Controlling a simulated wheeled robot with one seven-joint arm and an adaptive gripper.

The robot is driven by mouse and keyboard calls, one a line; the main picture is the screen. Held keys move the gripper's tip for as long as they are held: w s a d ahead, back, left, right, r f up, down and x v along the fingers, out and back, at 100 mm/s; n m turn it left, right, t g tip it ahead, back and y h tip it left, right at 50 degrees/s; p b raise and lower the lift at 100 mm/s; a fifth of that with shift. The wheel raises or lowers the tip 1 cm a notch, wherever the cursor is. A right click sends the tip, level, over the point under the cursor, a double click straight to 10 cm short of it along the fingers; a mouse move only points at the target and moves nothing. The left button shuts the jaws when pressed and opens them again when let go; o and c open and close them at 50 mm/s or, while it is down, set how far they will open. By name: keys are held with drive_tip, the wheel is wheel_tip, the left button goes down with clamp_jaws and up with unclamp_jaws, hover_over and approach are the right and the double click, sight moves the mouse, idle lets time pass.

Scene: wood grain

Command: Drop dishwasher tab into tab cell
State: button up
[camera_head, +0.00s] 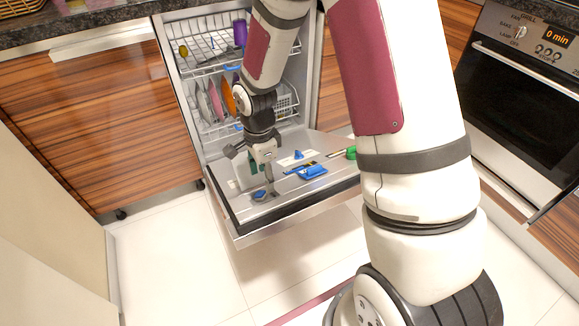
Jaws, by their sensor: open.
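The dishwasher door (240,205) is folded down flat. A blue dispenser part (311,171) with a dark area beside it is on its inner face; I take this to be the tab cell. My gripper (254,166) is open over the left part of the door, left of the blue part. A small dark green patch shows between or behind its fingers; I cannot tell what it is. A small dark blue piece (259,194) lies on the door just below the gripper. I cannot make out for certain which thing is the tab.
The upper rack (205,52) holds a purple cup (240,33). The lower rack (206,131) holds several upright plates and an orange item (228,97). A small blue piece (298,155) and a green item (351,152) are at the door's right. An oven (520,100) stands right.

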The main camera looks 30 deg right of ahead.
wheel_tip(320, 180, up, 12)
idle(0.5)
idle(0.3)
drive_tip(key=s+d+r+n, duration=0.1)
drive_tip(key=s+r+n, duration=0.7)
drive_tip(key=s+r, duration=0.55)
drive_tip(key=s+n, duration=1)
drive_tip(key=s, duration=0.9)
wheel_tip(320, 180, up, 32)
drive_tip(key=t+p, duration=0.4)
drive_tip(key=p, duration=2.6)
drive_tip(key=shift+w+d+r, duration=0.15)
drive_tip(key=shift+w+r, duration=0.05)
drive_tip(key=shift+r, duration=0.05)
